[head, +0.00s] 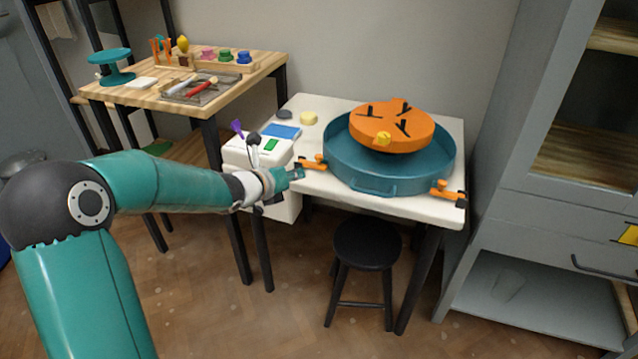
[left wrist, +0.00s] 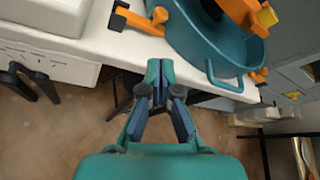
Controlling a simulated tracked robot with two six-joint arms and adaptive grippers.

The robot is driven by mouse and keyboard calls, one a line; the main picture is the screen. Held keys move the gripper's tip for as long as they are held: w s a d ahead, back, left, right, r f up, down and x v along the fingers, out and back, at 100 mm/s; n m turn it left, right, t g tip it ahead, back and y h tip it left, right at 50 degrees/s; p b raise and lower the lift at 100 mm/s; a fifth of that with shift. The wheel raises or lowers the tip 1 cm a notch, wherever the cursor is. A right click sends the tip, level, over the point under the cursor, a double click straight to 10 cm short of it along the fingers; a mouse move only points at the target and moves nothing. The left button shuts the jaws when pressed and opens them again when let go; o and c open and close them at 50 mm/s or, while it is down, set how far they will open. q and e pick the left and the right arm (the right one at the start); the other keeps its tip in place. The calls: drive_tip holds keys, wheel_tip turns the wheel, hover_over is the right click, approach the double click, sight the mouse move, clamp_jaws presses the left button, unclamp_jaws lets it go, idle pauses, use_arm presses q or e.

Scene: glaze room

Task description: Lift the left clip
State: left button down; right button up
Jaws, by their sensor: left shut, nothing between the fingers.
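The left clip (head: 314,163) is orange with dark ends. It sits at the front edge of the white table, just left of the teal basin (head: 365,181). In the left wrist view the left clip (left wrist: 138,20) lies at the top, beyond my fingertips. My left gripper (head: 292,174) is shut and empty, in front of the table edge and close to the clip but apart from it. In the left wrist view its closed fingertips (left wrist: 160,68) are over the floor, just short of the table edge. My right gripper is not in view.
A right clip (head: 447,193) sits at the table's right front corner. An orange disc (head: 390,127) rests over the basin. A white box (head: 258,150) stands left of my gripper. A black stool (head: 367,244) stands below the table. A wooden bench (head: 140,92) with tools is behind left.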

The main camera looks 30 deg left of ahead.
sight(322, 166)
use_arm(q)
drive_tip(key=shift+a+r, duration=0.15)
drive_tip(key=x, duration=1)
idle(0.4)
